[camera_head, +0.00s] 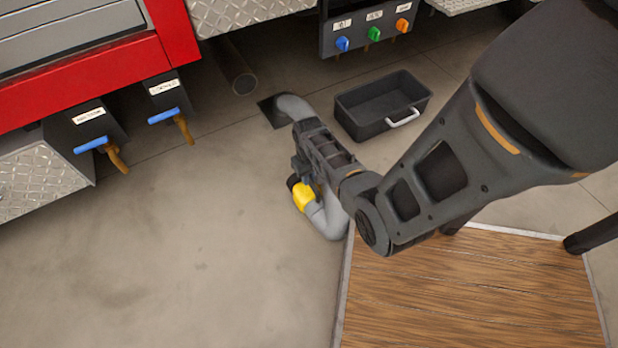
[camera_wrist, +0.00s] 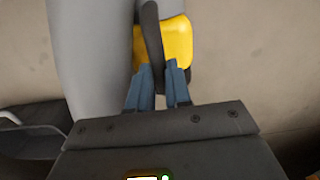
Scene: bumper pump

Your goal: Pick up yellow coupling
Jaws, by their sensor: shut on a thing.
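The yellow coupling (camera_head: 302,195) is at the end of a grey hose (camera_head: 327,215), low over the concrete floor. In the wrist view the yellow coupling (camera_wrist: 176,42) has a dark lever or band across its middle. My gripper (camera_wrist: 160,68) has its two blue-grey fingers closed on the dark part at the coupling's near edge. The exact contact is partly hidden by the fingertips. In the head view my gripper reaches down from the right and covers part of the hose and coupling.
The grey hose rises from a dark floor opening (camera_head: 272,112). A black bin (camera_head: 362,125) with a white handle stands behind my arm. A wooden platform (camera_head: 450,290) is at front right. A red truck body with blue-handled valves (camera_head: 90,145) is at left. Floor at front left is clear.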

